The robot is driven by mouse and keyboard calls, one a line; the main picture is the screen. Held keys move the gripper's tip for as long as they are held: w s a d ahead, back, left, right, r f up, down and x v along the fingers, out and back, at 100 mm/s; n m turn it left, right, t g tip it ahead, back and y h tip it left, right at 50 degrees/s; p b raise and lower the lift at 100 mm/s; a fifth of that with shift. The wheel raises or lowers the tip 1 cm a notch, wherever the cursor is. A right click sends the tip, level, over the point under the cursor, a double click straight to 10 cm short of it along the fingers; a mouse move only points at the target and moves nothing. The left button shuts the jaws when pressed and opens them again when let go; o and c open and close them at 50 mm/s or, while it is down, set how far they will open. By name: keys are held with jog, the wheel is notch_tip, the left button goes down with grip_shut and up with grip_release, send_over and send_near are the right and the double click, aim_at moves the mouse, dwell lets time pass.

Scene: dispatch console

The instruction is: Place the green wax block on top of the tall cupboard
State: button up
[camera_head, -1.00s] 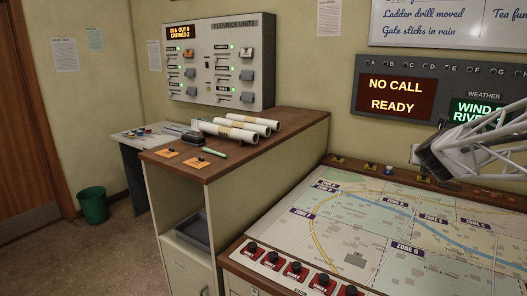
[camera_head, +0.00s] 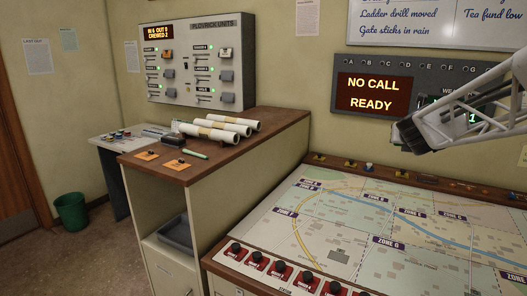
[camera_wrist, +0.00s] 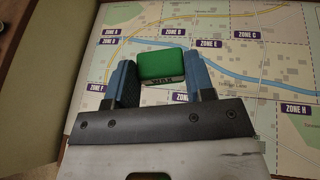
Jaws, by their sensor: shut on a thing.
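The green wax block (camera_wrist: 163,64) is between the two blue fingers of my gripper (camera_wrist: 162,72) in the wrist view, with dark lettering on its near side. My gripper is shut on it, above the map desk. In the head view my gripper (camera_head: 408,136) is at the right, in front of the wall displays; the block cannot be made out there. The tall cupboard (camera_head: 222,186) stands left of the map desk, its brown wooden top higher than the map. My gripper is well to the right of it.
White paper rolls (camera_head: 212,132), a green pen (camera_head: 196,154) and orange cards (camera_head: 175,165) lie on the cupboard top. Bare wood shows at its right and along the front. A grey switch panel (camera_head: 188,65) rises behind. The map (camera_head: 385,225) lies below my gripper.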

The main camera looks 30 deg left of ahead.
jog(key=shift+a+r, duration=0.1)
jog(key=shift+a, duration=0.5)
jog(key=shift+a+n+y, duration=0.2)
jog(key=shift+n+y, duration=0.1)
jog(key=s+a+f+n+g+y, duration=0.1)
jog(key=s+a+n+g+y, duration=0.2)
jog(key=a, duration=0.7)
jog(key=s+a+n+g+y, duration=0.2)
jog(key=a+n+y, duration=0.15)
jog(key=a, duration=0.65)
jog(key=s+a+f+n+g+y, duration=0.1)
jog(key=s+a+n+g+y, duration=0.25)
jog(key=a, duration=0.75)
jog(key=s+a+r+n+g, duration=0.1)
jog(key=s+a+n+g, duration=0.4)
jog(key=s+a, duration=0.3)
jog(key=s+a+r+n+g, duration=0.1)
jog(key=s+a+n+g, duration=0.4)
jog(key=a, duration=0.6)
jog(key=shift+h, duration=0.4)
jog(key=shift+s+f, duration=0.25)
jog(key=shift+f, duration=0.55)
jog(key=shift+s+f, duration=0.3)
jog(key=shift+f, duration=0.55)
jog(key=shift+s+f, duration=0.25)
jog(key=shift+f, duration=0.55)
jog(key=shift+w+a, duration=0.1)
jog(key=shift+a, duration=0.05)
